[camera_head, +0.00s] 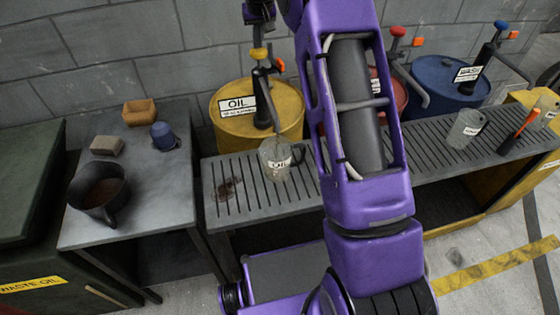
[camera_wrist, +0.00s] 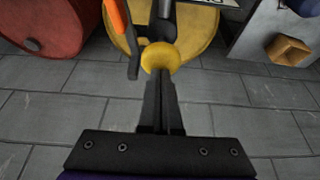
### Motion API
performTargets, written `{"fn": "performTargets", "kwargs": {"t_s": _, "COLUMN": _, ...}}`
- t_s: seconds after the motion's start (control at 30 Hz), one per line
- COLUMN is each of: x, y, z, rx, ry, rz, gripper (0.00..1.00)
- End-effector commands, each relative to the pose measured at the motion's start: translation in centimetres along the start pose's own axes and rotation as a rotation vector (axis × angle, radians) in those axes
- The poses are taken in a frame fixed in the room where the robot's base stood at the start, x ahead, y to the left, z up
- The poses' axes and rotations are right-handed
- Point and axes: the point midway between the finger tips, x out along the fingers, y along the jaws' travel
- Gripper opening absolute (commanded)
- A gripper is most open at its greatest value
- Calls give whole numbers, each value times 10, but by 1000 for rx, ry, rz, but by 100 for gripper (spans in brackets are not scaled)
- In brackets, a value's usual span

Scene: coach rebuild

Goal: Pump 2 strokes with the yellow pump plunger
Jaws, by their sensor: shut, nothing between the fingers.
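The yellow pump plunger knob (camera_head: 259,53) tops a dark pump on the yellow OIL drum (camera_head: 232,128). In the wrist view the round yellow knob (camera_wrist: 160,57) is just past my fingertips, over the yellow drum (camera_wrist: 196,32). My gripper (camera_head: 259,38) is above the knob in the head view. Its fingers are together and empty, pointing at the knob in the wrist view (camera_wrist: 158,80). I cannot tell whether they touch it. An orange-tipped lever (camera_head: 279,66) is beside the pump. A clear OIL jug (camera_head: 274,161) stands on the slatted bench below the drum.
My purple arm hides part of the red drum (camera_head: 393,97). A blue WASH drum (camera_head: 436,78) and another jug (camera_head: 465,128) are at the right. The left table (camera_head: 140,222) holds a black pot (camera_head: 98,200), a wooden box (camera_head: 139,111), a grey block and a blue cup.

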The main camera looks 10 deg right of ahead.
Motion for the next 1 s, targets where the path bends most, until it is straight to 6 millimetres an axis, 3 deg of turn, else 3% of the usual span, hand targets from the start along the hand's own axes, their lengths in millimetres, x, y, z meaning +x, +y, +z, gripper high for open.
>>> {"fn": "performTargets", "kwargs": {"t_s": 0.6, "x": 25, "y": 0, "z": 13, "rx": 0, "ry": -11, "rz": 0, "gripper": 0}}
{"fn": "performTargets", "kwargs": {"t_s": 1.0, "x": 28, "y": 0, "z": 15, "rx": 0, "ry": -13, "rz": 0, "gripper": 0}}
